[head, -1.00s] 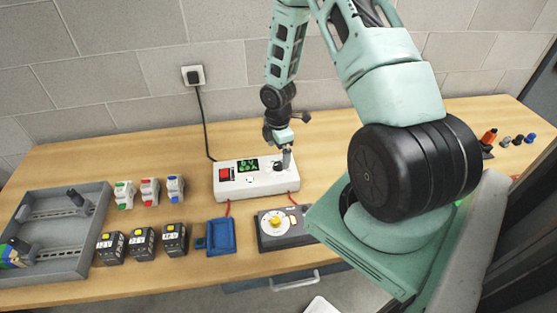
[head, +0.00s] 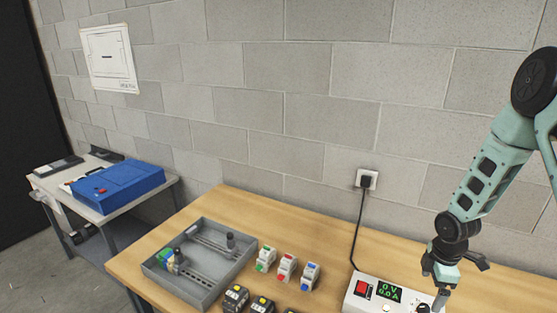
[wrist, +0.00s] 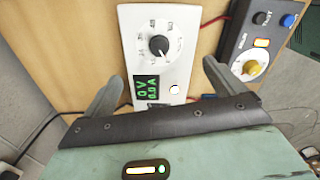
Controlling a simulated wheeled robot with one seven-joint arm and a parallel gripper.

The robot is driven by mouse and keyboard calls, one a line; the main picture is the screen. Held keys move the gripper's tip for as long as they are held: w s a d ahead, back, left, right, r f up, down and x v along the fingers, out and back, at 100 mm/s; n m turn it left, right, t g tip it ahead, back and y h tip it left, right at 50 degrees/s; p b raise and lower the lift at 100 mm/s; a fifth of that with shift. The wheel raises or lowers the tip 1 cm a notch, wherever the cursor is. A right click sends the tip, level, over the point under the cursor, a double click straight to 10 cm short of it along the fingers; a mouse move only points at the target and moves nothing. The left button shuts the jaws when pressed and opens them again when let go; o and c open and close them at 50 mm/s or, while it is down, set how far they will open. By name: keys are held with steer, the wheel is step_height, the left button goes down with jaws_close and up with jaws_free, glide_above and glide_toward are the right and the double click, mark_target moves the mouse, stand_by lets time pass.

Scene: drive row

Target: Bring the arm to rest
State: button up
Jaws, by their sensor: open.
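My arm reaches in from the right edge of the head view. My gripper (head: 440,290) is low over the right end of the white power supply (head: 362,300), partly cut off by the frame's bottom. In the wrist view my gripper (wrist: 163,72) has its two fingers spread wide with nothing held. The supply's black knob (wrist: 159,46) lies beyond and between the fingers, apparently clear of them. The supply's green display (head: 390,291) reads 0 V and 0.0 A, and it also shows in the wrist view (wrist: 147,90).
A grey tray (head: 170,272) with rails, several small breaker modules (head: 286,268) and black blocks (head: 236,298) stand left of the supply. A dial unit (wrist: 233,50) lies beside it. A cable runs to the wall socket (head: 368,178). A side table holds a blue case (head: 118,187).

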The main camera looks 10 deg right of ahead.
steer(key=s+a+r+m+b, duration=0.1)
steer(key=a+r+b, duration=0.3)
steer(key=a, duration=0.6)
steer(key=s+a+r+m+b, duration=0.1)
steer(key=a+r+m+b, duration=0.2)
steer(key=a, duration=0.8)
steer(key=s+a+r+b, duration=0.2)
steer(key=s+a, duration=0.4)
steer(key=s, duration=0.3)
steer(key=s+a+r+m+b, duration=0.1)
steer(key=s+a+r+b, duration=0.1)
steer(key=s+a+b, duration=0.3)
steer(key=s+a, duration=0.2)
steer(key=s, duration=0.2)
steer(key=shift+s+a+r+m+y, duration=0.25)
steer(key=shift+s+r+m+y, duration=0.05)
steer(key=shift+s, duration=0.1)
